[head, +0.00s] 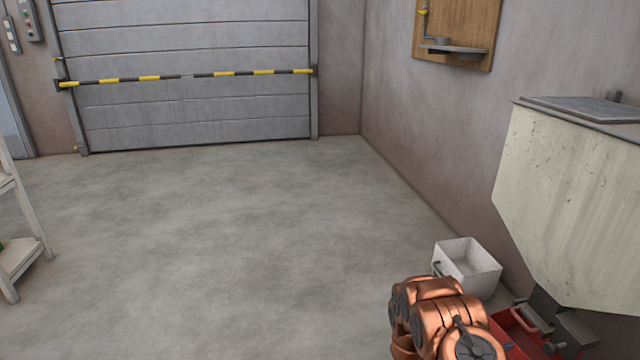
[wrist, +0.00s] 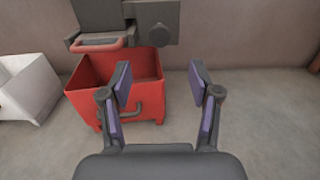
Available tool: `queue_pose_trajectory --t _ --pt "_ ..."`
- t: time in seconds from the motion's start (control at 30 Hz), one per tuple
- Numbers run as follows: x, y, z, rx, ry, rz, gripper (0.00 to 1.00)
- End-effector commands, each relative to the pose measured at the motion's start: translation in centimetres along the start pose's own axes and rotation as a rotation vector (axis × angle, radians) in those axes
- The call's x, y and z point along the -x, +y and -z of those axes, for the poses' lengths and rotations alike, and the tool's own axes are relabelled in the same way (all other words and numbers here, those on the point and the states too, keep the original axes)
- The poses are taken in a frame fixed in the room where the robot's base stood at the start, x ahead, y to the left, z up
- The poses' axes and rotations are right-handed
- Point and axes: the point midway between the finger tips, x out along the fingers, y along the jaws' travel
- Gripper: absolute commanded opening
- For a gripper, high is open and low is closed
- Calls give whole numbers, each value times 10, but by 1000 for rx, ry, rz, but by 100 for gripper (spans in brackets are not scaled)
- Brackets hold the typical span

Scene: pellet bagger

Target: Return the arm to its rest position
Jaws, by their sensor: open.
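My gripper (wrist: 162,95) shows in the wrist view with its two purple-padded fingers spread apart and nothing between them. It points toward a red bin (wrist: 85,105) with a grey handle on its front, which stands on the floor under a dark chute. In the head view my copper-coloured arm is at the lower right, beside the red bin (head: 503,322). The fingers are hidden in that view.
A pale hopper (head: 565,200) hangs over the red bin at the right. A dark chute with a red handle (wrist: 97,43) sits above the bin. A white bin (head: 480,276) stands by the wall. A white shelf (head: 22,245) is at the left. The middle floor is clear.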

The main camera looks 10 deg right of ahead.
Motion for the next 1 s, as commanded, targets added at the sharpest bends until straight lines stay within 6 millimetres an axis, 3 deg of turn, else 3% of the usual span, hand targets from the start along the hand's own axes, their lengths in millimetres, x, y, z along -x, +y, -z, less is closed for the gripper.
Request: queue_pose_trajectory --t 0.17,0.47,0.7,1.0 --pt "-1 -3 -45 -34 -22 43 62" --pt "9 -32 -182 -171 -71 222 62" --pt "31 -60 -276 -298 -76 366 62" --pt "71 -102 -372 -462 -32 543 62"
